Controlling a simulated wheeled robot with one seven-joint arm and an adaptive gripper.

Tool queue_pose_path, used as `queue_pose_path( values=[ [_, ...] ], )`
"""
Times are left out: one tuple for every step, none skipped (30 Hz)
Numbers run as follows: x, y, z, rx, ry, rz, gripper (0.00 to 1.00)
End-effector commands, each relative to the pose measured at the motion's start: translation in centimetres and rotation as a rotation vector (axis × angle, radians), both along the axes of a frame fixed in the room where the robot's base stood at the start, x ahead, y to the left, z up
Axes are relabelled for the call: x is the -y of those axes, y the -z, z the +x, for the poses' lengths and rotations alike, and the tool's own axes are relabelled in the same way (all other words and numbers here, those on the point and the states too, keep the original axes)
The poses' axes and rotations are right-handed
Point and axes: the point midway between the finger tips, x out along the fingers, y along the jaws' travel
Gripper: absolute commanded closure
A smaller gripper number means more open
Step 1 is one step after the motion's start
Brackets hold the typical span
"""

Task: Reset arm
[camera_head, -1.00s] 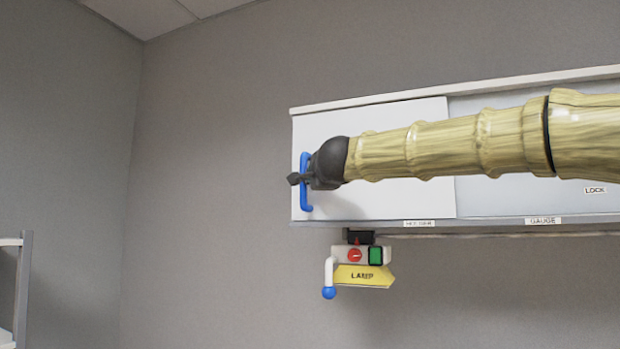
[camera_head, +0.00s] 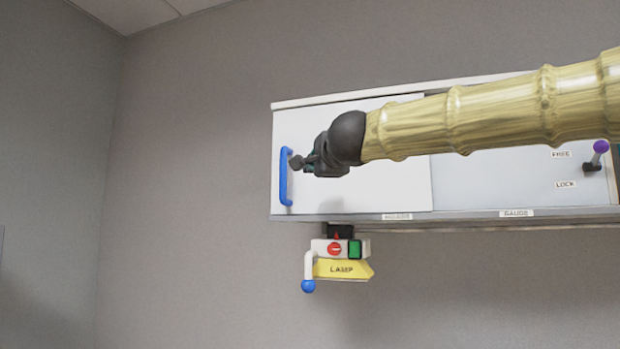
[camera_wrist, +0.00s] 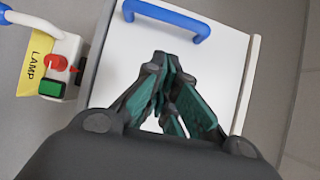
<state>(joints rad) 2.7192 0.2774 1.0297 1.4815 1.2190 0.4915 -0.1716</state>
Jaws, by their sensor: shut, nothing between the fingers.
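My gripper (camera_head: 297,162) is shut and empty in front of the white sliding door of the wall cabinet. It is just right of the blue handle (camera_head: 284,177) in the head view and appears apart from it. In the wrist view the fingers of my gripper (camera_wrist: 158,62) come together, with the blue handle (camera_wrist: 168,14) beyond them against the white door (camera_wrist: 105,60). My arm reaches in from the right and covers part of the cabinet.
A purple-knobbed lever (camera_head: 600,147) is at the right, by FREE and LOCK labels. The wall left is clear.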

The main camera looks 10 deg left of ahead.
Motion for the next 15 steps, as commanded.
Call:
queue_pose_path(
  values=[
    [0.5, 0.1, -0.7, 0.002, 0.002, 0.001, 1.0],
    [0.7, 0.1, -1.1, 0.002, 0.001, 0.001, 1.0],
    [0.9, 0.1, -1.6, 0.002, 0.002, 0.001, 1.0],
    [1.1, 0.1, -1.9, 0.0, 0.002, 0.001, 1.0],
    [1.2, 0.1, -2.1, 0.0, 0.002, 0.001, 1.0],
    [1.3, 0.1, -2.4, 0.0, 0.002, 0.001, 1.0],
    [1.4, 0.0, -2.6, 0.0, 0.001, 0.001, 1.0],
    [1.4, 0.0, -2.8, 0.0, 0.001, 0.001, 1.0],
    [1.5, 0.0, -3.0, 0.0, 0.001, 0.001, 1.0],
    [1.5, 0.0, -3.1, 0.001, 0.001, 0.0, 1.0],
    [1.6, 0.0, -3.1, 0.001, 0.001, 0.0, 1.0],
    [1.6, 0.0, -3.2, 0.001, 0.001, 0.0, 1.0],
    [1.6, -0.1, -3.2, 0.0, 0.001, 0.0, 1.0],
    [1.6, -0.1, -3.2, 0.0, 0.001, 0.001, 1.0],
    [1.6, -0.1, -3.2, 0.0, 0.001, 0.001, 1.0]
  ],
)
